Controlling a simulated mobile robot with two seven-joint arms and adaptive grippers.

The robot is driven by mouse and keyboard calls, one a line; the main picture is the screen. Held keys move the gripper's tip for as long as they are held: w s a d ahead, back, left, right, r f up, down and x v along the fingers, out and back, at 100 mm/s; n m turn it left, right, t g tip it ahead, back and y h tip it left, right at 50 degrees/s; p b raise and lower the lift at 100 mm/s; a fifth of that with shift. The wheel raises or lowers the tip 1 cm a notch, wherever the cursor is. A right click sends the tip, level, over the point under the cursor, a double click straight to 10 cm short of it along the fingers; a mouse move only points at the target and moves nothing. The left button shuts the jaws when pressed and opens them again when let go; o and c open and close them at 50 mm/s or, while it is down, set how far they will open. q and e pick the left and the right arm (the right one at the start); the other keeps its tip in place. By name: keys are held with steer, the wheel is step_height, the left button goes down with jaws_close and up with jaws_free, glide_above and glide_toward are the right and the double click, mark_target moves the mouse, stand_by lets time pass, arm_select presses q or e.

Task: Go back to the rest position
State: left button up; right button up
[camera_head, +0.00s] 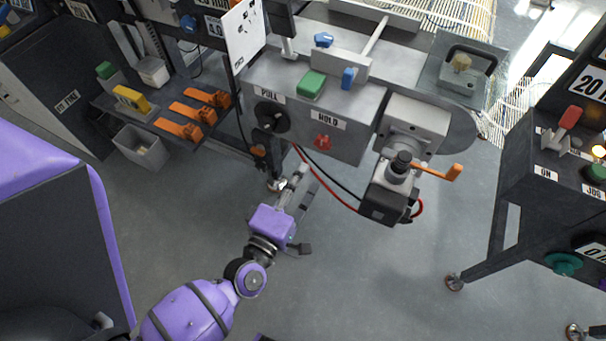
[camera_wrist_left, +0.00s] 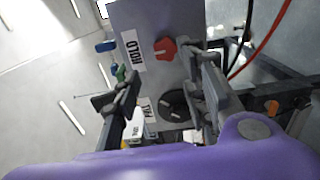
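My left gripper (camera_head: 303,186) is in front of the grey machine panel, below the PULL and HOLD labels, in the head view. Its two fingers stand apart with nothing between them. In the left wrist view the open fingers (camera_wrist_left: 168,92) frame the panel, with the black round knob (camera_wrist_left: 174,106) behind the gap and the red knob (camera_wrist_left: 164,48) above. The head view also shows the black knob (camera_head: 271,117) and the red knob (camera_head: 322,142). The gripper looks apart from the panel. My right gripper is in neither view.
A machine head with an orange handle (camera_head: 440,173) juts out at the right. A shelf with orange clamps (camera_head: 193,114) and a grey bin (camera_head: 140,147) stands at the left. A control console (camera_head: 548,160) is at far right. The floor (camera_head: 370,280) between is clear.

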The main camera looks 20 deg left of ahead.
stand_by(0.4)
arm_select(q)
steer(key=s+d+f+m+g+h+p, duration=0.3)
steer(key=s+d+f+m+g, duration=0.15)
steer(key=m, duration=0.75)
steer(key=s+a+m+g+y+p, duration=0.1)
steer(key=s+a+m+g+p, duration=0.1)
steer(key=s, duration=0.7)
steer(key=s+a+m+g+y+p, duration=0.2)
steer(key=s+a+m+g+p, duration=0.1)
steer(key=s, duration=0.7)
steer(key=a+f+m+p, duration=0.1)
steer(key=a+p, duration=0.1)
steer(key=shift+p, duration=0.3)
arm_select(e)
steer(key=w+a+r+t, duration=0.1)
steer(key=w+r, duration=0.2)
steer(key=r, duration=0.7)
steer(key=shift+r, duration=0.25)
arm_select(q)
steer(key=shift+a+r, duration=0.1)
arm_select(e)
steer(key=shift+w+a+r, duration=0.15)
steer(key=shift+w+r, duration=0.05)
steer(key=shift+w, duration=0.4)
